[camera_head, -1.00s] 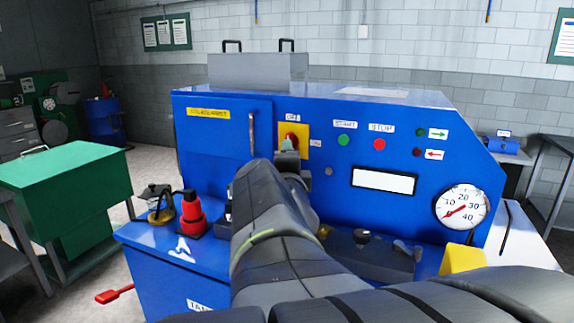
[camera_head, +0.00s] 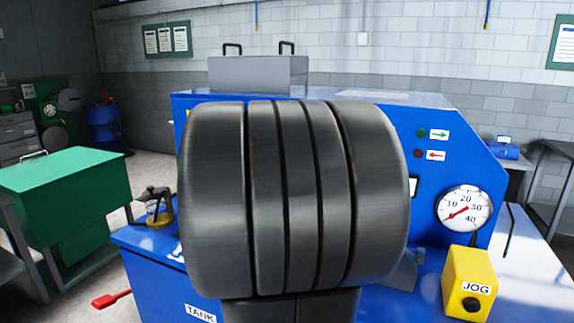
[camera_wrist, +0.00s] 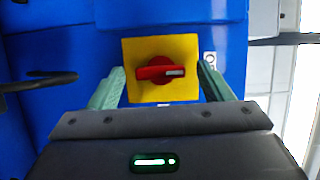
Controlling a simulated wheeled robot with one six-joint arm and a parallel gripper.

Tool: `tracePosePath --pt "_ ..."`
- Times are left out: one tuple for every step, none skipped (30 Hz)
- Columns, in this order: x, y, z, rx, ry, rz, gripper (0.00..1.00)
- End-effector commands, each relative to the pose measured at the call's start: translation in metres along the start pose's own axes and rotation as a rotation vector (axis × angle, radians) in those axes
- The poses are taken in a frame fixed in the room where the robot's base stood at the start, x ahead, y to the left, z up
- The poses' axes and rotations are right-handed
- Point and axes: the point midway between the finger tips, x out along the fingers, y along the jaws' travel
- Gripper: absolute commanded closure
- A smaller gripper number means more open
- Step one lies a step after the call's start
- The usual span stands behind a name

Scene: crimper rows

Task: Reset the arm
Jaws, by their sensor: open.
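My gripper (camera_wrist: 161,90) shows in the wrist view with its two pale green fingers spread apart, open and empty. Beyond and between the fingers is a red rotary switch (camera_wrist: 160,72) on a yellow plate (camera_wrist: 140,52), fixed to a blue machine panel. The red handle lies roughly level across the picture, and I see no contact with it. In the head view, my dark arm link fills the middle and hides the gripper, the switch and much of the blue machine (camera_head: 460,115).
A yellow JOG box (camera_head: 470,270) and a round gauge (camera_head: 464,211) are at the right of the machine. A green cabinet (camera_head: 65,185) stands at the left. A small device (camera_head: 157,205) sits on the ledge, and a red handle (camera_head: 110,299) sticks out below.

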Motion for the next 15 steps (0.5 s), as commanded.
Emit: tracePosePath --pt "0.0044 0.0009 -0.0001 -0.001 0.0 0.002 0.27" --pt "0.0061 0.0006 -0.0002 -0.001 0.0 0.001 0.27" --pt "0.008 0.0002 -0.0002 -0.001 0.0 0.0 0.27" --pt "0.0091 0.0 -0.0002 -0.001 0.0 0.0 0.27" --pt "0.0099 0.0 -0.0002 -0.001 0.0 0.0 0.27" --pt "0.0107 0.0 -0.0002 0.0 0.0 0.0 0.27" --pt "0.0111 0.0 -0.0002 0.0 0.0 0.0 0.27" --pt "0.0113 0.0001 -0.0002 0.0 0.0 0.0 0.27" --pt "0.0114 0.0001 -0.0002 0.0 0.0 0.0 0.27" --pt "0.0113 0.0001 -0.0002 0.0 0.0 0.0 0.27" --pt "0.0113 0.0001 -0.0002 0.0 0.0 0.0 0.27" --pt "0.0112 0.0001 -0.0002 0.0 0.0 0.0 0.27" --pt "0.0112 0.0001 -0.0002 0.0 0.0 0.0 0.27" --pt "0.0112 0.0001 -0.0002 0.0 0.0 0.0 0.27" --pt "0.0111 0.0001 -0.0002 0.0 0.0 0.0 0.27"
